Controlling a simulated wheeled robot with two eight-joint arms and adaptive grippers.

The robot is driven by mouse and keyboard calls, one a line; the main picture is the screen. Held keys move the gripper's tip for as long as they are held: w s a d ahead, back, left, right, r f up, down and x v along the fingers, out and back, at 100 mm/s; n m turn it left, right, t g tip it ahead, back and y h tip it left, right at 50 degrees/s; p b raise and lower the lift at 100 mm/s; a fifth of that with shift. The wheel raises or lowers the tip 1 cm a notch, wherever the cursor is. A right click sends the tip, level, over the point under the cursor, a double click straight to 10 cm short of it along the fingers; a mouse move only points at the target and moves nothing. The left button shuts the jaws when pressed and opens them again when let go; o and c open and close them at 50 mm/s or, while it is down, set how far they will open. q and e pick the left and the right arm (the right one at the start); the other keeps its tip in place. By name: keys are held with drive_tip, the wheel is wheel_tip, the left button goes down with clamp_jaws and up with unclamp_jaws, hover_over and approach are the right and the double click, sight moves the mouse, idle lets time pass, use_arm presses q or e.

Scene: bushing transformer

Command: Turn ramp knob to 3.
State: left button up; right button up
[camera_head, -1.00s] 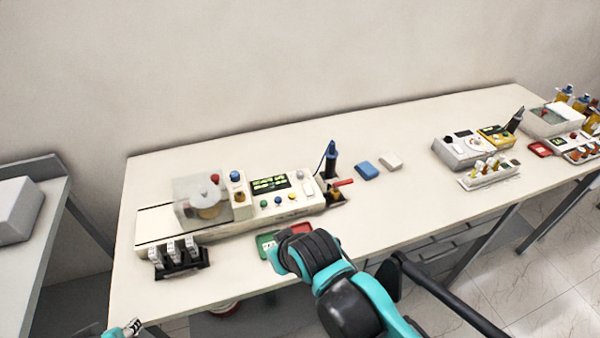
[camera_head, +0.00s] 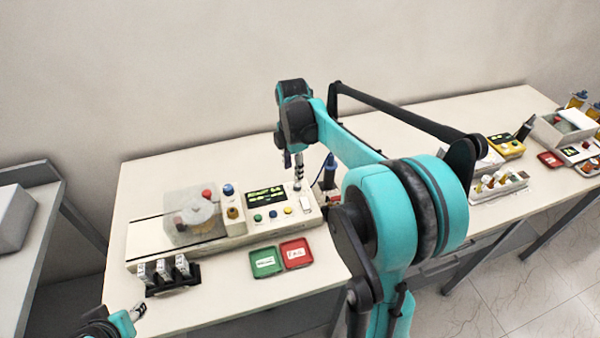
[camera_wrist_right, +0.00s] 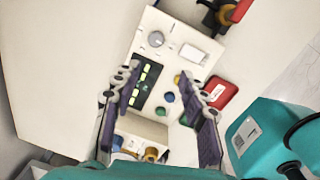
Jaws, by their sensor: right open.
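The grey round knob (camera_wrist_right: 156,39) is on the pale panel of the tester (camera_head: 190,238), beside a white switch plate. I cannot read its setting. In the head view my right gripper hides it. My right gripper (camera_head: 298,180) hangs pointing down over the right end of the panel. In the right wrist view my right gripper (camera_wrist_right: 157,73) is open and empty, its fingers on either side of the display (camera_wrist_right: 145,84). The knob lies beyond the fingertips, apart from them. My left gripper (camera_head: 137,313) is at the lower left edge, its jaws too small to judge.
Green (camera_head: 265,262) and red (camera_head: 296,253) trays lie in front of the tester. A black rack (camera_head: 172,282) stands at its front left. A blue-topped probe (camera_head: 329,172) stands just right of my gripper. More instruments sit farther right.

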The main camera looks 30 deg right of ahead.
sight(297, 186)
drive_tip(key=shift+w+d+f+n+g, duration=0.15)
drive_tip(key=shift+w+d+f+n, duration=0.15)
drive_tip(key=shift+w+d+n, duration=0.25)
drive_tip(key=shift+w+d+f+n+g, duration=0.15)
drive_tip(key=shift+w+d+f+n, duration=0.15)
drive_tip(key=shift+d, duration=0.35)
drive_tip(key=shift+f, duration=0.25)
wheel_tip(297, 186, down, 7)
drive_tip(key=shift+f+b, duration=0.1)
drive_tip(key=shift+b, duration=1.05)
clamp_jaws()
